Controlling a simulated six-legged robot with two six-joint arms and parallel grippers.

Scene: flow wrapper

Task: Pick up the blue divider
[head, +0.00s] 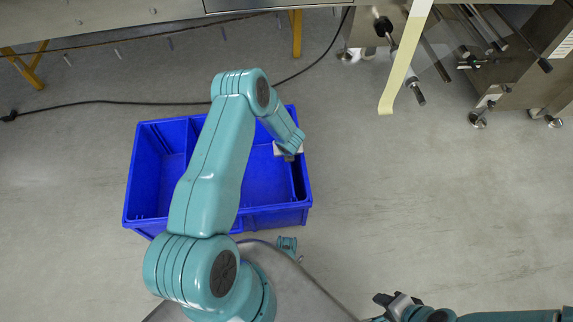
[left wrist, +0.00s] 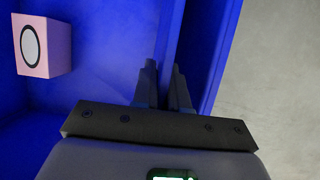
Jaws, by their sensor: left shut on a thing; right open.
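The blue divider (left wrist: 172,38) is a thin upright panel in the left wrist view, just inside the bin's outer wall. My left gripper (left wrist: 165,75) has one finger on each side of this panel and is shut on it. In the head view my left gripper (head: 293,158) reaches down into the blue bin near its right wall; its fingertips and the divider are hard to make out there. My right gripper (head: 380,306) is open and empty at the bottom of the head view, apart from the bin.
The blue bin (head: 262,220) stands on the grey floor, partly covered by my left arm. A pink box (left wrist: 45,45) with a white oval lies inside it. A black cable (head: 90,102) runs behind. Machine legs and rods (head: 420,95) are at upper right. Floor right of the bin is clear.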

